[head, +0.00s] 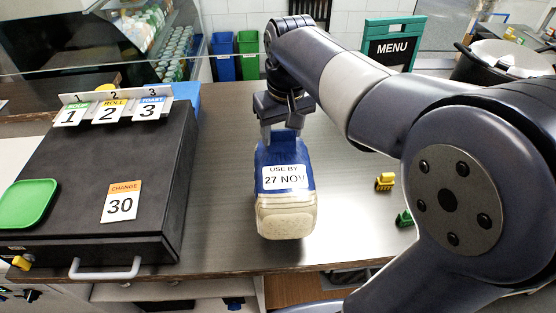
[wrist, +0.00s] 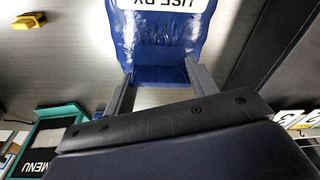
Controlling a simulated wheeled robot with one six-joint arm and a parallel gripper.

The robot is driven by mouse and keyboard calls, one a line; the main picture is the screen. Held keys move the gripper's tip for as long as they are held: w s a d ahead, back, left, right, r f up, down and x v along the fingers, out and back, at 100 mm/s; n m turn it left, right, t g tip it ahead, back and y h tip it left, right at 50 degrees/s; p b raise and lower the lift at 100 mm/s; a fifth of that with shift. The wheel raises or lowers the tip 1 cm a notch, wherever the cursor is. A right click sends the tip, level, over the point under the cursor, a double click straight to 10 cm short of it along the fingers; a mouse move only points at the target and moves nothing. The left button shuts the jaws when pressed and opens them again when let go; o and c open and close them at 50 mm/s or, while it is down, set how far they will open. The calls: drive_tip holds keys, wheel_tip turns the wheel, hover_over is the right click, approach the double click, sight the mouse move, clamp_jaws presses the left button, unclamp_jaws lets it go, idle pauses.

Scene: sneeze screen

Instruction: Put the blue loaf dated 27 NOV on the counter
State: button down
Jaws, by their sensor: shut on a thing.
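The blue loaf (head: 284,205) is a bagged loaf in a blue and clear wrapper with a white label reading "USE BY 27 NOV". It is at the middle of the counter (head: 345,220) in the head view. My gripper (head: 283,135) points down and is shut on the blue top end of the bag. In the wrist view the blue bag end (wrist: 165,65) sits between the two fingers of my gripper (wrist: 160,85). I cannot tell whether the loaf's underside touches the counter.
A dark box unit (head: 125,165) with number cards and a green tray (head: 28,203) stands at left. Small yellow (head: 385,182) and green (head: 403,218) pieces lie to the right. A menu board (head: 391,44) stands at the back. Counter space around the loaf is clear.

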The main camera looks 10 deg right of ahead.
sight(283, 143)
drive_tip(key=shift+f, duration=2.95)
drive_tip(key=c, duration=0.5)
unclamp_jaws()
wheel_tip(283, 143, up, 12)
drive_tip(key=s, duration=0.1)
drive_tip(key=shift+s+d, duration=0.25)
drive_tip(key=shift+s, duration=0.15)
